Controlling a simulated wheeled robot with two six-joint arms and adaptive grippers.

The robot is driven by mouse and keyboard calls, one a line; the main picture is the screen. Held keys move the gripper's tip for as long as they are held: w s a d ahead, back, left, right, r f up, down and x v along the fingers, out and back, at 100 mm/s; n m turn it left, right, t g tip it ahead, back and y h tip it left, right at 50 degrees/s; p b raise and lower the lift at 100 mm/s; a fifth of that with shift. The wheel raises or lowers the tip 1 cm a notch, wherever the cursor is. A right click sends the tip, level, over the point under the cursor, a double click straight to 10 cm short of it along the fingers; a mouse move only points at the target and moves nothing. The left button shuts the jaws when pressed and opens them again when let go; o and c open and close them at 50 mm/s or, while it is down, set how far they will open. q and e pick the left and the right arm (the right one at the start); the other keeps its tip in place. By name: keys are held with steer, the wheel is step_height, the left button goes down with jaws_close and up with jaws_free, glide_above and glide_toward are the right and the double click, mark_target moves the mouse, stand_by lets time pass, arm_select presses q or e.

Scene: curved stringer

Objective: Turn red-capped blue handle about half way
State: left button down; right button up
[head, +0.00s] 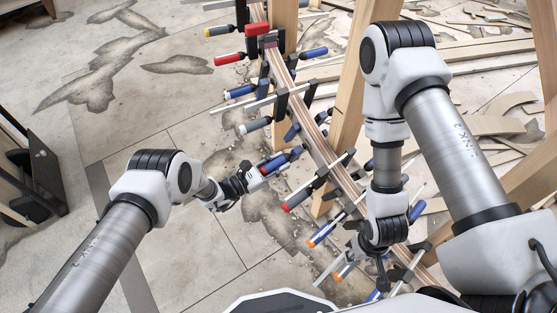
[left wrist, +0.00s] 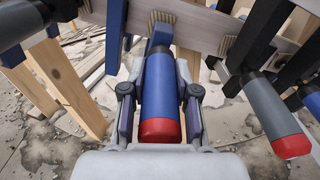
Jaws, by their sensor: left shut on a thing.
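The red-capped blue handle (head: 277,163) belongs to a clamp on the curved wooden stringer (head: 320,150). My left gripper (head: 262,172) is shut on this handle, coming from the left. In the left wrist view the blue handle (left wrist: 160,85) lies between my two fingers (left wrist: 160,98), with its red cap towards my palm. The far end of the handle meets the clamp at the stringer's side. My right gripper (head: 372,258) is low beside the stringer, near orange-tipped clamp handles. Its fingers are too small and overlapped to read.
Several other clamps line the stringer, with a grey red-capped handle (left wrist: 272,112) close on the right in the wrist view. A red handle (head: 229,59) is farther up. Wooden posts (head: 348,95) stand behind. The floor left of the stringer is mostly clear.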

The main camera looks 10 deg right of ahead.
mark_target(262, 174)
arm_select(q)
steer(key=m+p, duration=0.2)
steer(key=m, duration=0.1)
steer(key=shift+w+r+m+t, duration=0.1)
steer(key=shift+r+m+t, duration=0.05)
steer(key=shift+m+t, duration=0.25)
steer(key=m+t+p, duration=0.1)
steer(key=m, duration=0.2)
steer(key=shift+m, duration=0.3)
steer(key=shift+p, duration=0.3)
steer(key=c, duration=0.9)
jaws_free()
steer(key=shift+o, duration=0.2)
steer(key=v, duration=1.2)
